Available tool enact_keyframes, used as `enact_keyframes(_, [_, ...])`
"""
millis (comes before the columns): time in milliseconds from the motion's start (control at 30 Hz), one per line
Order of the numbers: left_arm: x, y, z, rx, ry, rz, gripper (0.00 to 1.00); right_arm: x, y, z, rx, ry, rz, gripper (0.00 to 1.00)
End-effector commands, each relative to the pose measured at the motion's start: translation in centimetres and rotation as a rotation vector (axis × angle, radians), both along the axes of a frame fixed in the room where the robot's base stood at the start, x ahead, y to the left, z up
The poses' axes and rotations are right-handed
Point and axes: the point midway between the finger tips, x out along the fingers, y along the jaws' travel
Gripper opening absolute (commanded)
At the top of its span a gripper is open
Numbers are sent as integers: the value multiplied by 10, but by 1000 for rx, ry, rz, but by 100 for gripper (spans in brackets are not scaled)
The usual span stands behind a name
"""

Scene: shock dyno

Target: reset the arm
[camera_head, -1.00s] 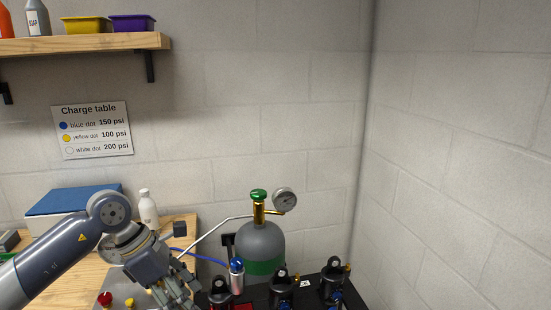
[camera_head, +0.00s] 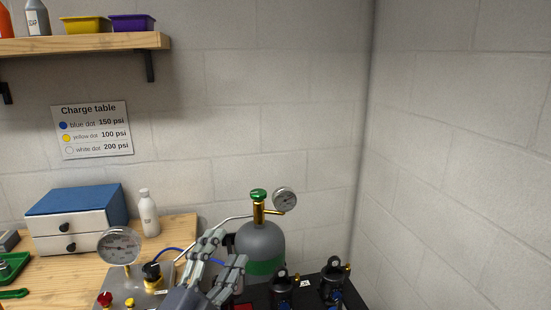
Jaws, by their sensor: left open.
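My left gripper (camera_head: 221,257) is at the bottom centre of the head view. Its fingers are spread open and point up and to the right, with nothing seen between them. It stands in front of the grey gas cylinder (camera_head: 262,240) with the green valve knob and hides the cylinder's left part. Most of my left arm is below the picture edge. My right gripper is not in view.
A steel panel with a gauge (camera_head: 119,245) and knobs stands left of the gripper. Black shock absorbers (camera_head: 283,289) stand to its right. A blue-topped drawer box (camera_head: 76,215) and white bottle (camera_head: 148,213) are on the bench. A shelf (camera_head: 90,43) hangs above.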

Motion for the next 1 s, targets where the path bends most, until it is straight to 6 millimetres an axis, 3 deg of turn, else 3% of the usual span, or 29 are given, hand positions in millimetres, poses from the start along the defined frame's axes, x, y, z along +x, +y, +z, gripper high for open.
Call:
enact_keyframes(33, [-1,18,-26,-88,122,60,57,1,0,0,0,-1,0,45])
enact_keyframes(167, [-18,61,-101,-288,439,219,57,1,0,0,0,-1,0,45])
enact_keyframes(267, [-50,85,-163,-421,691,339,57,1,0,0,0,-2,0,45])
enact_keyframes(400, [-114,103,-238,-565,1021,490,57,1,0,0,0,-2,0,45])
enact_keyframes(600, [-203,107,-297,-676,1362,640,57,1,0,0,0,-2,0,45])
enact_keyframes(833, [-294,102,-326,-743,1662,768,57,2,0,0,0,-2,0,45])
enact_keyframes(1000, [-277,101,-372,-728,1662,770,57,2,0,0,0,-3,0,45])
